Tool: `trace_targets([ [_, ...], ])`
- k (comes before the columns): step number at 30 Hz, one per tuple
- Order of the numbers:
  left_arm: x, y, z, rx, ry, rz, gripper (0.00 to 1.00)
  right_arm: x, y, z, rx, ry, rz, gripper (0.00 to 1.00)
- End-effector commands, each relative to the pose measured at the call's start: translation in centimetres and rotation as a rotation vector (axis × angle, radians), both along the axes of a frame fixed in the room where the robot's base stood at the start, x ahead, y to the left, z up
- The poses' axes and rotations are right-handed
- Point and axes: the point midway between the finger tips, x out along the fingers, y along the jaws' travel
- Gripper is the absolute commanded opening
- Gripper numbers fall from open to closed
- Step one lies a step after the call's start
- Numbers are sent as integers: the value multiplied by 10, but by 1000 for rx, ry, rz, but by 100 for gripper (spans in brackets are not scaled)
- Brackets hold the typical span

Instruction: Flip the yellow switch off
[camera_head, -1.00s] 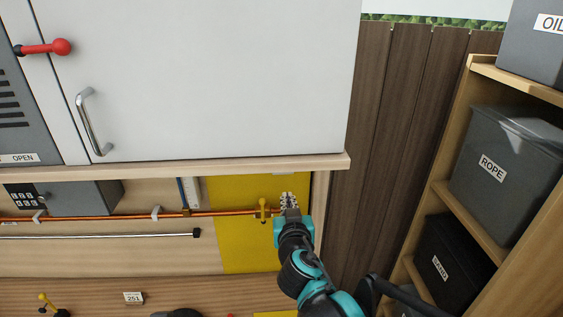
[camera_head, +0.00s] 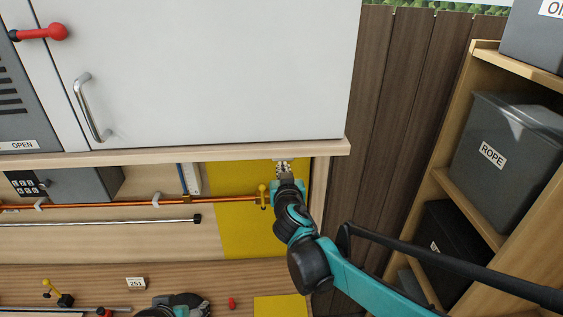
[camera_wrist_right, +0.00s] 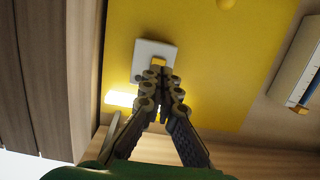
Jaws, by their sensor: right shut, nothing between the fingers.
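A white switch plate (camera_wrist_right: 152,58) with a small yellow switch (camera_wrist_right: 159,61) is on the yellow panel (camera_wrist_right: 205,60) in the right wrist view. In the head view, my right gripper (camera_head: 283,163) is at the top right of the yellow panel (camera_head: 245,238), under the cabinet's bottom edge, and hides most of the switch there. Its fingers are shut and empty. In the wrist view the fingertips (camera_wrist_right: 160,72) overlap the lower edge of the yellow switch; I cannot tell whether they touch it. My left gripper (camera_head: 185,303) shows only partly at the bottom edge, its fingers unclear.
A wooden post (camera_head: 319,176) stands close on the right. A yellow-knobbed lever (camera_head: 47,284) stands on the bench.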

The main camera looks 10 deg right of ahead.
Motion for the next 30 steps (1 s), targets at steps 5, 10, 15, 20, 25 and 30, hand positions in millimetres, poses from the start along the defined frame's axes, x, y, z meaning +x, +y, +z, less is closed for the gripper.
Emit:
trace_targets([
  [5,0,0,2,0,0,0,70,31,-2,-5,1,0,-2,0],
  [10,0,0,3,0,0,0,70,46,-2,-8,1,0,-1,0],
  [15,0,0,4,0,0,0,70,50,-2,-9,0,0,0,0],
  [20,0,0,4,0,0,0,70,50,-2,-9,0,0,0,0],
  [25,0,0,0,0,0,0,70,53,-2,-12,0,0,-1,0],
  [30,0,0,-4,0,0,0,70,57,-2,-13,1,0,-1,0],
])
